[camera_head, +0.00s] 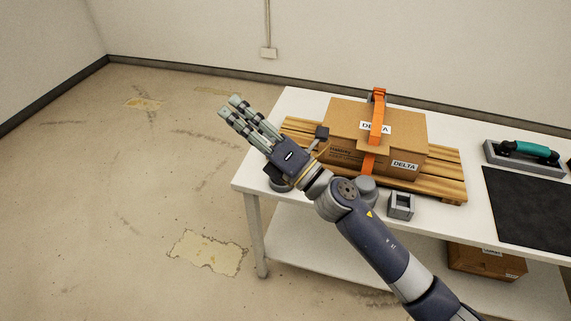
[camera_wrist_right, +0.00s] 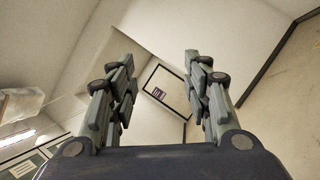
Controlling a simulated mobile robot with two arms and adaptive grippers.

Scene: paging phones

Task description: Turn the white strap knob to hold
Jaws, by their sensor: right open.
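A cardboard box (camera_head: 400,128) labelled DELTA sits on a wooden pallet (camera_head: 440,184) on the white table, with an orange strap (camera_head: 377,115) over it. I cannot make out a white strap or its knob in either view. My right gripper (camera_head: 230,106) is open and empty, to the left of the box and past the table's left edge, pointing up and left. Its spread fingers also show in the right wrist view (camera_wrist_right: 158,62), with nothing between them. My right forearm and hand cover the table's front left part. My left gripper is out of view.
A small grey block-like holder (camera_head: 401,206) stands at the table's front edge. A dark mat (camera_head: 530,207) and a teal-handled tool (camera_head: 525,150) lie at the right. Another carton (camera_head: 485,262) is on the lower shelf. The floor at left is clear.

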